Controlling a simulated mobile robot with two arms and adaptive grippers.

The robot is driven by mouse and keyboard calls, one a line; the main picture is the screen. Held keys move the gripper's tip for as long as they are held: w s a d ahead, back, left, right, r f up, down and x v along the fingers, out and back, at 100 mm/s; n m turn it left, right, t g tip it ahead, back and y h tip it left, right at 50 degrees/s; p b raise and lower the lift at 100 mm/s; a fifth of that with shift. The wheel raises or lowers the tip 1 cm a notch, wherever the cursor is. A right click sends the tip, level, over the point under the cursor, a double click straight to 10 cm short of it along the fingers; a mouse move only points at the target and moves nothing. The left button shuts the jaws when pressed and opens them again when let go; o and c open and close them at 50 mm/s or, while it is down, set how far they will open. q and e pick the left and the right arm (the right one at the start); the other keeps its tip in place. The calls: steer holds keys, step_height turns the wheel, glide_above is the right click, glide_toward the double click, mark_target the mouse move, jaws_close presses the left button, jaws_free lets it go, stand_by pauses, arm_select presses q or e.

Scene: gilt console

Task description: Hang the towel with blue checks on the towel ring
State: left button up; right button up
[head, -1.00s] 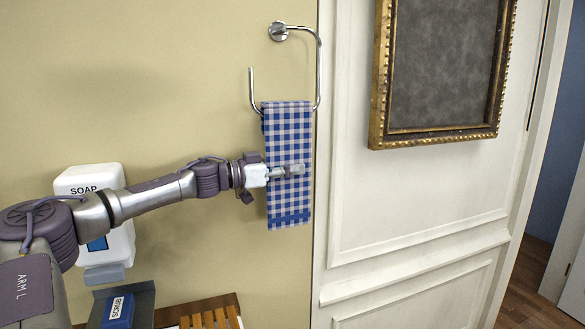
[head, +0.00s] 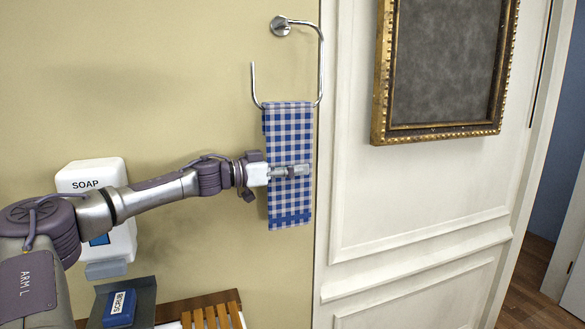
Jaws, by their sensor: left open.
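The towel with blue checks (head: 288,135) hangs over the lower bar of the chrome towel ring (head: 321,65), which is fixed to the wall. The towel hangs straight down below the bar. My left gripper (head: 298,171) is open, in front of the towel at about its middle height. It covers a small part of the cloth. Whether the fingers touch the towel I cannot tell. My right gripper is not in view.
A white soap dispenser (head: 92,175) is on the wall behind my left arm. Below are a blue scrub box (head: 120,308) and a slatted wooden rack (head: 212,314). A gilt frame (head: 380,75) hangs on the white panelling at the right.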

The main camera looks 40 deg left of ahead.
arm_select(q)
steer(key=shift+s+a, duration=0.1)
steer(key=v, duration=0.7)
stand_by(0.4)
steer(key=shift+s+a, duration=0.1)
